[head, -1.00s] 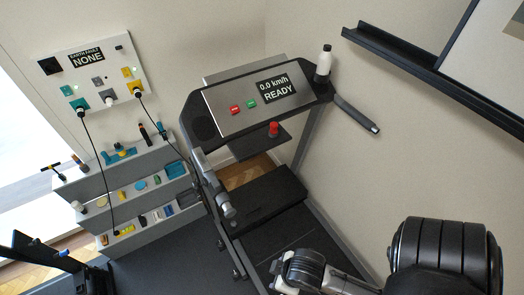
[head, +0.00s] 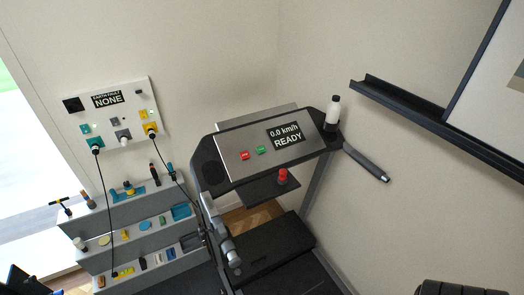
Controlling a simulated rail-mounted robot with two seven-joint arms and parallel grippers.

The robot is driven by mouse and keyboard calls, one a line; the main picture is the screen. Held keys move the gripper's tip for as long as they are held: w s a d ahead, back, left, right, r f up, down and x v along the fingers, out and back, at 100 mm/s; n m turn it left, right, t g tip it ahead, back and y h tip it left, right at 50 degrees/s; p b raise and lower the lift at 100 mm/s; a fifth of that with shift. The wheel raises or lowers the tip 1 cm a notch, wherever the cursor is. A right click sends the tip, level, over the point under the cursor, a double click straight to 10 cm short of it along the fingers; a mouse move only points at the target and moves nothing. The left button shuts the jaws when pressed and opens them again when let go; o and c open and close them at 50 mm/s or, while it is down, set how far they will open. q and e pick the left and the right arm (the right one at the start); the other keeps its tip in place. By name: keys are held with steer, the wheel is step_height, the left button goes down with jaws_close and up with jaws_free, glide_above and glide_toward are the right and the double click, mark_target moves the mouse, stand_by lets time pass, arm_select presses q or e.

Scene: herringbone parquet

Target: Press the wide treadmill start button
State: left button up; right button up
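The treadmill (head: 215,140) stands in the middle of the head view, its silver console panel tilted up. The green button (head: 262,149) sits on the panel just left of the display (head: 285,135), which reads 0.0 km/h READY. A red button (head: 244,155) lies to its left. The button labels are too small to read. Both buttons are unobstructed and nothing touches them. Neither gripper can be made out. A black rounded part of my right arm shows at the bottom right edge, well away from the console.
A black-and-white bottle (head: 332,112) stands at the console's right end. Handrails (head: 368,165) reach out from the console. A wall socket panel (head: 118,112) and stepped shelves (head: 150,238) of small items are left; a black ledge (head: 410,112) is right.

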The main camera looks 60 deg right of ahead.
jaws_close()
steer(key=shift+w, duration=0.1)
stand_by(1.3)
